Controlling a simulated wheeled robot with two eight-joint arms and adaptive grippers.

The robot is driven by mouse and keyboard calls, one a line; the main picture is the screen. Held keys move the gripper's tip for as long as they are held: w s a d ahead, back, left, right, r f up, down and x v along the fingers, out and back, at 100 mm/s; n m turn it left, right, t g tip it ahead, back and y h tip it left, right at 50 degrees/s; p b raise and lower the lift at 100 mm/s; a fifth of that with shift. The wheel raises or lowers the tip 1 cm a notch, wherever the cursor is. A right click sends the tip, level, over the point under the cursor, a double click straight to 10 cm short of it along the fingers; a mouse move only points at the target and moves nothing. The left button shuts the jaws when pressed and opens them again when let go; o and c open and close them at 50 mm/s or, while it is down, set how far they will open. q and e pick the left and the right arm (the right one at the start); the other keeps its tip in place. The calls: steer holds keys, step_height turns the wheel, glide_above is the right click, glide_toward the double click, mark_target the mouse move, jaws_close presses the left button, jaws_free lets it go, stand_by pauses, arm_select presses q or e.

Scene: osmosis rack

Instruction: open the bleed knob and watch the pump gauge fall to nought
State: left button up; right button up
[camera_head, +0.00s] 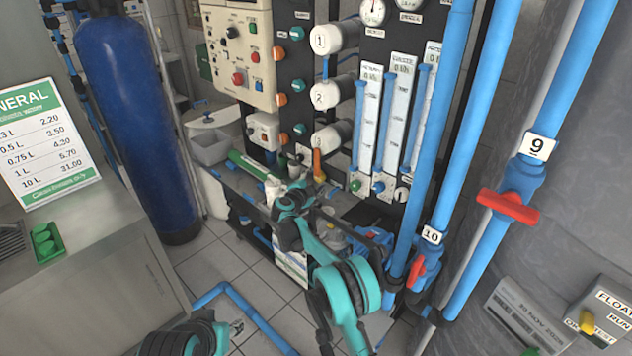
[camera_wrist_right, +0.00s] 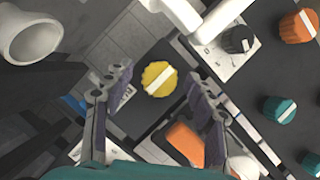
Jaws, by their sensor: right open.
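In the right wrist view a round yellow knob (camera_wrist_right: 160,78) with a white stripe lies between the two fingers of my right gripper (camera_wrist_right: 155,84). The gripper is open, with a gap on each side of the knob. I cannot tell whether this is the bleed knob, as no label on it is readable. In the head view my right gripper (camera_head: 288,204) is low in front of the rack, and the yellow knob is hidden there. A round gauge (camera_head: 373,12) is cut by the top edge; its reading is too small to tell. My left gripper does not show.
An orange handle (camera_wrist_right: 185,143) is close to my right finger in the wrist view, and a black knob (camera_wrist_right: 238,40) is above it. White numbered housings (camera_head: 333,95) and flow tubes (camera_head: 395,115) stand on the rack. Blue pipes with red-handled valves (camera_head: 508,206) rise at right.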

steer(key=shift+c, duration=0.2)
steer(key=c, duration=1.1)
steer(key=shift+r, duration=0.1)
steer(key=shift+a+n+g+h+p, duration=0.1)
steer(key=shift+n+g+h+p, duration=0.4)
steer(key=shift+n, duration=0.7)
steer(key=shift+n+g+h+p, duration=0.2)
steer(key=shift+n+g+p, duration=0.3)
steer(key=shift+n+g, duration=0.55)
steer(key=shift+n, duration=0.25)
